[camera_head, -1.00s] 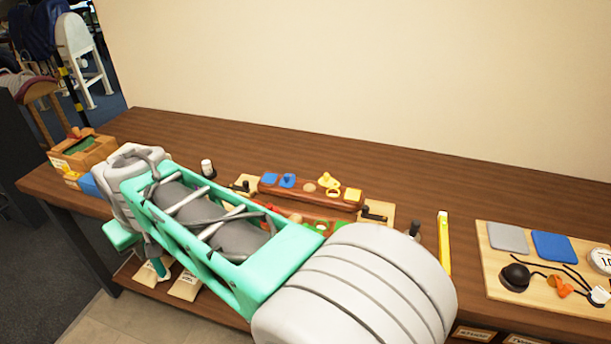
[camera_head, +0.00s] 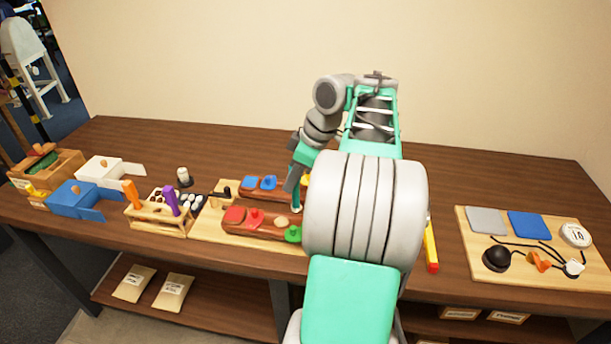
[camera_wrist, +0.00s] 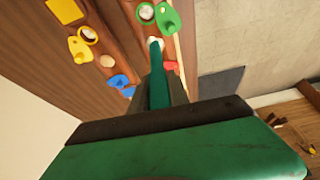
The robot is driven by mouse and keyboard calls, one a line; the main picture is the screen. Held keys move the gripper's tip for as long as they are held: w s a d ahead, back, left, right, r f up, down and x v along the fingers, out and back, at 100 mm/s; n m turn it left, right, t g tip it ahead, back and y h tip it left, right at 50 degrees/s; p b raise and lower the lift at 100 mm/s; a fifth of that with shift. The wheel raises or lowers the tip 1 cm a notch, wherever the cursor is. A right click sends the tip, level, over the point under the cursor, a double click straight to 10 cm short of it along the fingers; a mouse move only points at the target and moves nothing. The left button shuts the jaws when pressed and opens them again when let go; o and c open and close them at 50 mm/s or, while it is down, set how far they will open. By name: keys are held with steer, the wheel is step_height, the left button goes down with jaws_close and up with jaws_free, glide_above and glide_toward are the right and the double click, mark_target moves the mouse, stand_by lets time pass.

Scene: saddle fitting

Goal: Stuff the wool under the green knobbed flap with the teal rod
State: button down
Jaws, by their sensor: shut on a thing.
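My gripper (camera_wrist: 165,95) is shut on the teal rod (camera_wrist: 158,75), which points away from the wrist. A whitish piece shows at the rod's far end in the wrist view; I cannot tell whether it is the rod's tip or wool. The green knobbed flap (camera_wrist: 168,20) lies just beyond and right of that end, and it also shows in the head view (camera_head: 293,234) on the front red-brown block. A pale wool tuft (camera_wrist: 146,12) sits beside the flap. Whether the rod touches anything is unclear. My arm hides part of the block in the head view.
The rear block carries blue flaps (camera_head: 268,182) and a yellow flap (camera_wrist: 80,48). Red flaps (camera_head: 234,214) share the front block. A wooden holder with orange and purple handles (camera_head: 170,200) stands left. A yellow bar (camera_head: 431,250) and a board (camera_head: 480,268) lie right.

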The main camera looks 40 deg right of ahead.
steer(key=shift+n, duration=0.4)
steer(key=f+b, duration=0.1)
steer(key=s+d+f+b, duration=0.1)
steer(key=f+b, duration=0.1)
steer(key=s+d+f+b, duration=0.1)
steer(key=f+b, duration=0.1)
steer(key=shift+s, duration=0.1)
steer(key=shift+f+b, duration=1.55)
steer(key=shift+f, duration=0.2)
stand_by(1.2)
step_height(320, 180, up, 8)
steer(key=p, duration=0.8)
